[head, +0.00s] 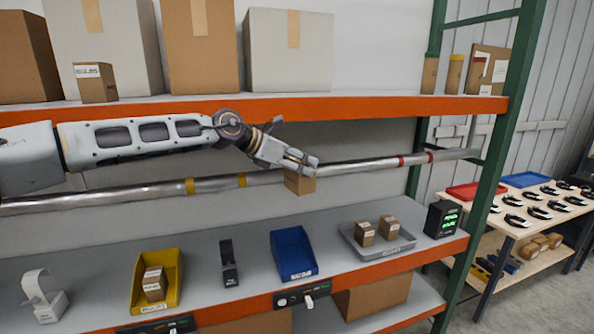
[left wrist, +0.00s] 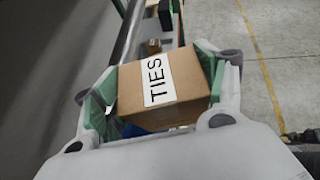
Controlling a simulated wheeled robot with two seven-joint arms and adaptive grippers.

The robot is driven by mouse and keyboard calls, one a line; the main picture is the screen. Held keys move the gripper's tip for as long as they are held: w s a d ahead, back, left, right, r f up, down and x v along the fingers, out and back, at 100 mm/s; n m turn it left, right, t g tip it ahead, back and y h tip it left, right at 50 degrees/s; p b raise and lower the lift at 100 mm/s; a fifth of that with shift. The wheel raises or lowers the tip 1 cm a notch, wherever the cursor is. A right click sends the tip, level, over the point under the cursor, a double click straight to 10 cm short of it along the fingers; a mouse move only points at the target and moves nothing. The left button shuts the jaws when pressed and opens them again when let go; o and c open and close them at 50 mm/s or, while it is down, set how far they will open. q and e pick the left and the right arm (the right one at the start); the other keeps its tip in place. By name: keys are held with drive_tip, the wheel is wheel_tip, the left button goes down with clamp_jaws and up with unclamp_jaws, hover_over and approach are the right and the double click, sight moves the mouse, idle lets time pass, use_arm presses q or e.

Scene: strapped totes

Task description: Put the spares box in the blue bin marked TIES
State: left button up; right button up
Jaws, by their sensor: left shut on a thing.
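My left gripper (head: 305,165) is shut on a small brown cardboard box (head: 300,185), held in the air above the lower shelf. In the left wrist view the held box (left wrist: 188,84) sits between both fingers, with a white label reading TIES on its face. The blue bin (head: 290,243) stands on the lower shelf below the box, apart from it; its front label is too small to read. A bit of blue shows beneath the box in the left wrist view. Which box is the spares box I cannot tell. My right gripper is not in view.
A metal pipe (head: 350,166) crosses behind my left gripper. A yellow bin (head: 137,282) with small boxes, a black stand (head: 229,265) and a grey tray (head: 391,248) with two boxes share the lower shelf. The orange-edged upper shelf (head: 390,105) is above.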

sight(288, 186)
use_arm(q)
drive_tip(key=f, duration=0.2)
drive_tip(key=a+f+n+t, duration=0.1)
drive_tip(key=f, duration=0.2)
drive_tip(key=a+f+n+y, duration=0.1)
drive_tip(key=f, duration=0.1)
drive_tip(key=shift+w+a+f+t, duration=0.15)
drive_tip(key=shift+a+f+t, duration=0.05)
drive_tip(key=shift+f+t, duration=0.2)
drive_tip(key=shift+s+a+f+n+t+y, duration=0.65)
drive_tip(key=shift+s+a+f+n+y, duration=1)
drive_tip(key=shift+f, duration=2.65)
drive_tip(key=shift+s+a+f+n+t+y, duration=0.5)
drive_tip(key=shift+s+a+f, duration=0.7)
drive_tip(key=shift+a+f, duration=2.15)
drive_tip(key=shift+s+a+f+n+t+y, duration=0.85)
drive_tip(key=shift+s+f+n, duration=0.5)
drive_tip(key=shift+f, duration=3.95)
drive_tip(key=s+a+f+n+y, duration=0.1)
drive_tip(key=s+a+f, duration=0.3)
drive_tip(key=s+f, duration=0.2)
drive_tip(key=s+a+f+n+y+b, duration=0.1)
drive_tip(key=s+a+f+y, duration=0.1)
drive_tip(key=s+a+f, duration=0.2)
drive_tip(key=shift+s+a+f+n, duration=0.2)
drive_tip(key=shift+s+f+n, duration=0.2)
drive_tip(key=shift+s+f, duration=0.9)
drive_tip(key=shift+s+r, duration=0.35)
drive_tip(key=shift+r, duration=0.05)
